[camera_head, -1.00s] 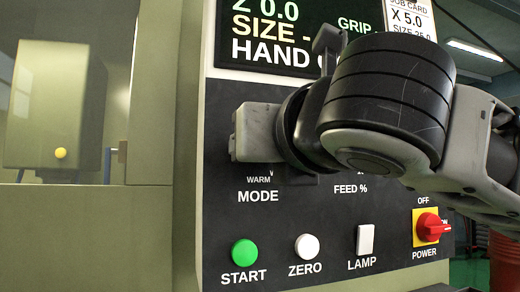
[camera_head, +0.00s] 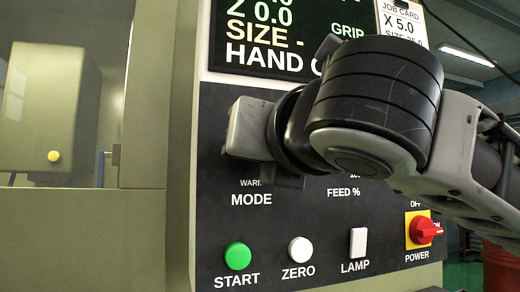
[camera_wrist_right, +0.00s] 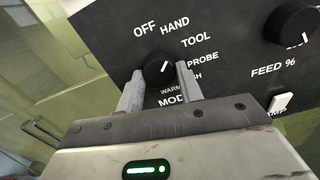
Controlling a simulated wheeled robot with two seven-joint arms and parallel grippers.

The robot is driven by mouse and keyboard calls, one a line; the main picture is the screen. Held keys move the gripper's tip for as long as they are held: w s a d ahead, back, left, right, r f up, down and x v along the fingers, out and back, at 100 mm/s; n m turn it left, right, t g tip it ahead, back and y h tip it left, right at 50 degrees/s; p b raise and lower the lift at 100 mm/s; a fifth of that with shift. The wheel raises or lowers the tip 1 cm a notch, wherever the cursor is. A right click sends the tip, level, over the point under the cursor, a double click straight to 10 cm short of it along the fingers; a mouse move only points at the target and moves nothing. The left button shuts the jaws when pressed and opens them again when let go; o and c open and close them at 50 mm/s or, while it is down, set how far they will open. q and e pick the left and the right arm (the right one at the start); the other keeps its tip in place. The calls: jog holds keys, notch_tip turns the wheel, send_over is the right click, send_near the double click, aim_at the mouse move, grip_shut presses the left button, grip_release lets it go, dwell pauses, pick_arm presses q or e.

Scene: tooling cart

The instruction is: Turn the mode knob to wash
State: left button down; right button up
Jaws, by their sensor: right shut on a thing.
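The mode knob (camera_wrist_right: 153,62) is a round black dial with a white pointer line, on the dark panel in the right wrist view. Its pointer slants up and right, roughly toward HAND and TOOL. Labels OFF, HAND, TOOL and PROBE stand around it. The WASH label (camera_wrist_right: 196,78) is partly covered by a finger, with only its end readable. My right gripper (camera_wrist_right: 160,74) is shut on the knob, one finger on each side. In the head view my right gripper (camera_head: 247,128) hides the knob above the MODE lettering. My left gripper is not in view.
The feed knob (camera_wrist_right: 291,24) is close on the right. Below are the green START button (camera_head: 238,256), white ZERO button (camera_head: 300,250), LAMP switch (camera_head: 358,241) and red POWER switch (camera_head: 425,230). The display (camera_head: 290,40) is above, and a glazed door (camera_head: 60,100) is left.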

pick_arm(q)
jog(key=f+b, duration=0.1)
jog(key=b, duration=0.2)
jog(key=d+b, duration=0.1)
jog(key=b, duration=0.1)
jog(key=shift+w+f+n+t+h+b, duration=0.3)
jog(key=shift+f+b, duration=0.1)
pick_arm(e)
jog(key=m, duration=1.9)
jog(key=shift+a+r, duration=0.1)
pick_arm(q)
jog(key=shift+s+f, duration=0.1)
pick_arm(e)
jog(key=shift+r+m, duration=0.1)
jog(key=shift+m, duration=0.3)
jog(key=o, duration=1)
